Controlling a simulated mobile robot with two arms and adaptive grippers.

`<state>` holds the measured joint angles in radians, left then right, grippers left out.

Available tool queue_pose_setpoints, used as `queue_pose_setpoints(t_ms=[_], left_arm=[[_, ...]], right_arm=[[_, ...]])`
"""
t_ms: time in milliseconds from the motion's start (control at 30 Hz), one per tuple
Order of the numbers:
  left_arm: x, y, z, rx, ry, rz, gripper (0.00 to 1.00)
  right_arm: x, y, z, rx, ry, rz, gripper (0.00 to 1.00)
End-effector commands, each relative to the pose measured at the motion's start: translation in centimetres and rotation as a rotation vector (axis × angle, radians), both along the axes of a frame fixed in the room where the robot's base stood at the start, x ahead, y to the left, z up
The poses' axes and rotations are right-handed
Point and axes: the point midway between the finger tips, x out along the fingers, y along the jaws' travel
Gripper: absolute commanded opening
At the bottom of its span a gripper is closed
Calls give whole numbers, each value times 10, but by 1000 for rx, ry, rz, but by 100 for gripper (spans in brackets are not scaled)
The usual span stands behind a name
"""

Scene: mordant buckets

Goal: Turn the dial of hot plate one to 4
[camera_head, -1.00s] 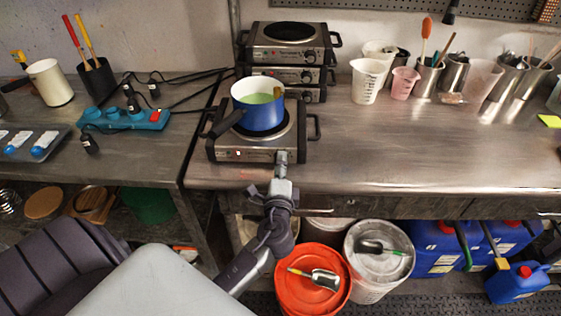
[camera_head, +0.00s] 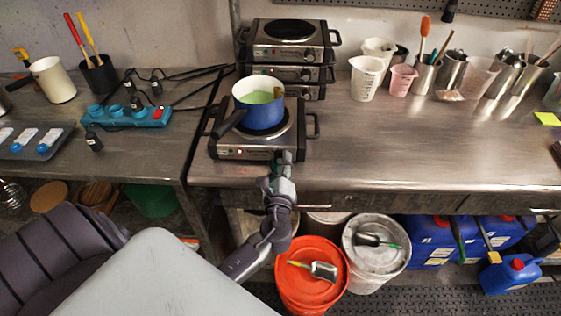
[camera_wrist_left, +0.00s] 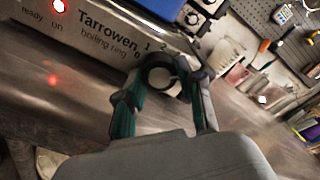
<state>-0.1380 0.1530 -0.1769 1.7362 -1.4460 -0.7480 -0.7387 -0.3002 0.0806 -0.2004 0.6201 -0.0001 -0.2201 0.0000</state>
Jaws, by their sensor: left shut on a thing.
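A single hot plate (camera_head: 228,152) with a steel front stands at the table's front edge, with a blue pot (camera_head: 262,117) of pale green liquid on it. In the left wrist view, its panel (camera_wrist_left: 92,42) reads "Tarrowen", "boiling ring", "ready" and "on", with a red lamp lit. The black dial (camera_wrist_left: 158,72) is at the panel's right end. My left gripper (camera_head: 284,158) is at this dial, its two fingers (camera_wrist_left: 162,80) shut on the dial's sides.
Stacked hot plates (camera_head: 289,52) stand behind the pot. A blue power strip (camera_head: 128,117) is on the left table. Cups and tool pots stand at back right; the table right of the hot plate is clear. An orange-lidded bucket (camera_head: 308,272) stands below.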

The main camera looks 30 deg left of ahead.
Motion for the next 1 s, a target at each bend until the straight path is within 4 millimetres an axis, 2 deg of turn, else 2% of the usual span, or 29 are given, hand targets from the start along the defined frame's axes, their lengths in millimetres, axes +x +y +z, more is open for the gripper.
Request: queue_pose_setpoints(t_ms=[433, 467, 600, 1000], left_arm=[[0, -1, -2, 6, 8, -2, 3], [0, -1, -2, 6, 8, -2, 41], [0, -1, -2, 6, 7, -2, 63], [-6, -4, -1, 4, 6, 0, 63]], right_arm=[[0, 0, 0, 0, 0, 0, 40], [0, 0, 0, 0, 0, 0, 40], [0, 0, 0, 0, 0, -1, 40], [0, -1, 0, -1, 0, 0, 40]])
